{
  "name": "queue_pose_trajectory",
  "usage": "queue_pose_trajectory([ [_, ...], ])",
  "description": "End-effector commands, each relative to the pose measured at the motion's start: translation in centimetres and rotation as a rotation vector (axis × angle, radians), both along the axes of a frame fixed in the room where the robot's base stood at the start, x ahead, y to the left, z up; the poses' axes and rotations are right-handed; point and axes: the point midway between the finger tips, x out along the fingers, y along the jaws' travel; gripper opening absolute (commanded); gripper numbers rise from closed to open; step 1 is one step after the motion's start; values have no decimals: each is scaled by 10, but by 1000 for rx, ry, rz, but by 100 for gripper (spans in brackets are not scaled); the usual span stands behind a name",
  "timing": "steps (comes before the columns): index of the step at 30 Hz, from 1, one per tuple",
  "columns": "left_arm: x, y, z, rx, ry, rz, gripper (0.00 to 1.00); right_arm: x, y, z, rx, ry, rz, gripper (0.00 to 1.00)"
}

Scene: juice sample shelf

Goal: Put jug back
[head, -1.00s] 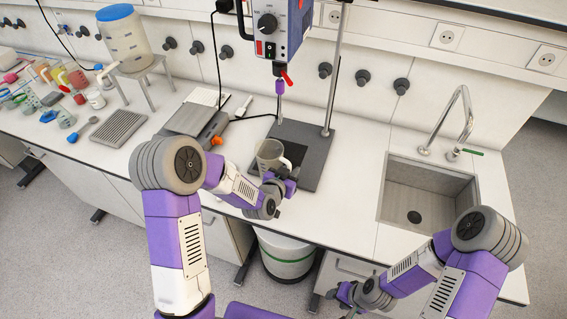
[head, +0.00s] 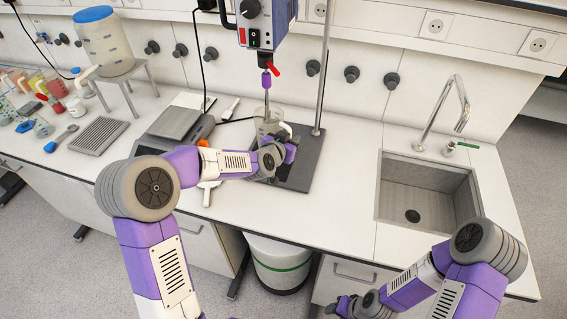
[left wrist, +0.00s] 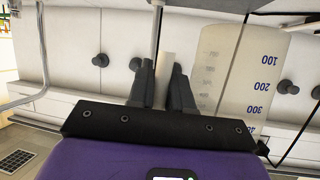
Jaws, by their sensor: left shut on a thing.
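The jug (head: 264,115) is a translucent beaker in front of the stirrer stand, over its dark base plate (head: 303,168). The stirrer shaft (head: 267,94) points down at the jug; I cannot tell whether its tip is inside. In the left wrist view, the jug (left wrist: 238,75) shows blue volume marks. My left gripper (head: 290,142) is at the jug's right front side and hides part of it. In the left wrist view, the left fingers (left wrist: 163,82) are shut on its pale handle. My right gripper (head: 338,306) is low at the bottom edge, its fingers unclear.
A scale (head: 172,122) and a grey drying rack (head: 98,136) lie to the left. A drum on a stool (head: 100,35) and several coloured cups stand farther left. The sink (head: 425,195) is on the right. The counter between stand and sink is clear.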

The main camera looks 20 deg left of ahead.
Motion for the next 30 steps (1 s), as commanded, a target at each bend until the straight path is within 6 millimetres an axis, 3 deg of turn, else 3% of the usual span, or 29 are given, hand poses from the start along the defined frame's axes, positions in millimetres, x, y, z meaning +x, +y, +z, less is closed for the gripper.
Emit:
queue_pose_trajectory([
  [1,0,1,-15,-1,5,1,0,0,0,-4,0,0,0,48],
  [4,0,0,-33,-1,4,0,0,0,0,-7,0,0,0,48],
  [11,0,-1,-51,0,1,-2,0,0,0,-9,0,0,0,48],
  [17,0,-1,-80,-2,4,-1,0,0,0,-15,0,0,0,48],
  [29,0,-1,-85,0,-1,-2,0,0,0,-19,0,0,0,48],
  [30,0,-1,-86,-1,0,-2,21,0,0,-19,0,0,0,48],
])
